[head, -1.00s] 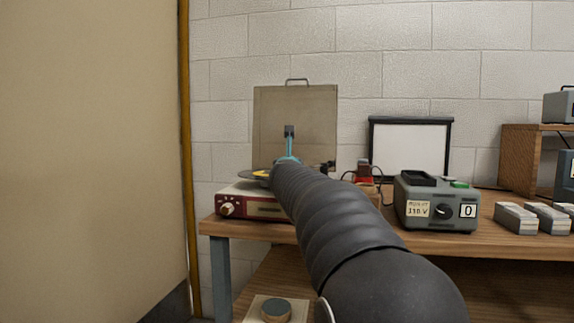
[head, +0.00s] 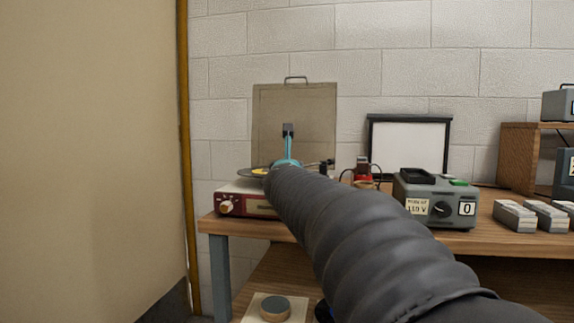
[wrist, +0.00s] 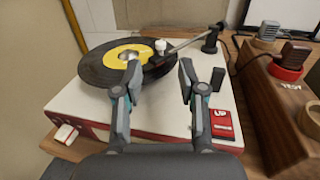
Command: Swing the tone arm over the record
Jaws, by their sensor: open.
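The record player (head: 238,203) has a red and cream body and stands at the bench's left end. Its black record with a yellow label (wrist: 126,57) fills the upper left of the wrist view. The thin grey tone arm (wrist: 187,42) runs left from its dark post (wrist: 210,42). Its head end, near a small white knob, appears over the record's right edge; whether it touches is unclear. My gripper (wrist: 159,70) is open, with its fingertips apart on either side, just in front of that end. A red switch marked UP (wrist: 222,120) is right of my right finger. My arm hides much of the player in the head view.
The raised lid (head: 294,115) stands behind the player. A grey voltage box (head: 435,203) and several small grey boxes (head: 515,214) stand to the right. A wooden block marked TEST (wrist: 275,110) is close to the player's right side. A beige panel (head: 90,150) closes off the left.

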